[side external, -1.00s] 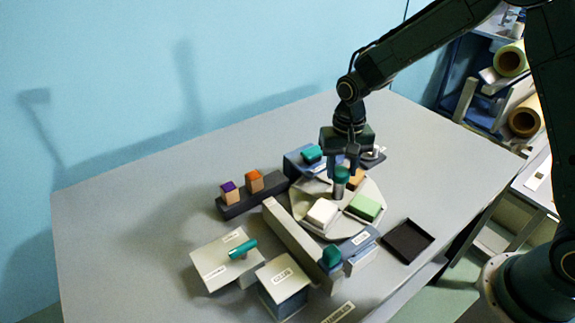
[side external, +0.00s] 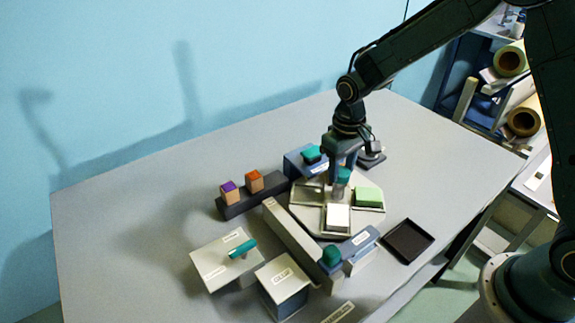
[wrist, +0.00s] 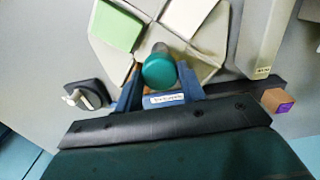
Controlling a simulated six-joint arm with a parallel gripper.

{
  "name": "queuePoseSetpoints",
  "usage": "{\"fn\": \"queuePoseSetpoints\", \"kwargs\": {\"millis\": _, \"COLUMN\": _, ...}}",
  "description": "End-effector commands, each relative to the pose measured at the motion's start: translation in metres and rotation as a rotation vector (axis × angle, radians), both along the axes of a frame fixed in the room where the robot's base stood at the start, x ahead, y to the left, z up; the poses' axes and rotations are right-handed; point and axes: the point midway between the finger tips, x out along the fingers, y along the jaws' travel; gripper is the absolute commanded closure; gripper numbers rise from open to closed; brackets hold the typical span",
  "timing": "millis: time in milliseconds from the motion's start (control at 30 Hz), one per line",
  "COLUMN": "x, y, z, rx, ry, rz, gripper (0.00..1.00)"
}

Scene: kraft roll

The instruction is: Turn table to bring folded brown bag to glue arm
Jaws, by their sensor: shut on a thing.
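My gripper (side external: 341,170) is shut on the teal knob (wrist: 160,70) at the middle of the round grey turntable (side external: 304,222). The knob also shows in the side view (side external: 343,175). A white folded piece (side external: 338,218) lies at the table's front and a green one (side external: 369,197) at its right. The folded brown bag is mostly hidden behind my gripper in the side view; a brown sliver (wrist: 172,88) shows by the knob in the wrist view. A bare sector (side external: 310,194) is at the left. I cannot tell for certain which part is the glue arm.
A blue block (side external: 297,166) with a teal top stands close behind the turntable. A long grey bar (side external: 293,231) runs along its left front. A dark rack (side external: 236,207) holds two small blocks. An empty black tray (side external: 408,241) lies at the right.

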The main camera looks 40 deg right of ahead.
Motion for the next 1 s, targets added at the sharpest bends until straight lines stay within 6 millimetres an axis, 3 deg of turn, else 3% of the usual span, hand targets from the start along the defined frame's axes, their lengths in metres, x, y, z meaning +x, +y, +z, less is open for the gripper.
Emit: {"fn": "queuePoseSetpoints", "kwargs": {"millis": 1000, "x": 0.0003, "y": 0.0, "z": 0.0009, "rx": 0.0, "ry": -0.001, "rz": 0.509, "gripper": 1.0}}
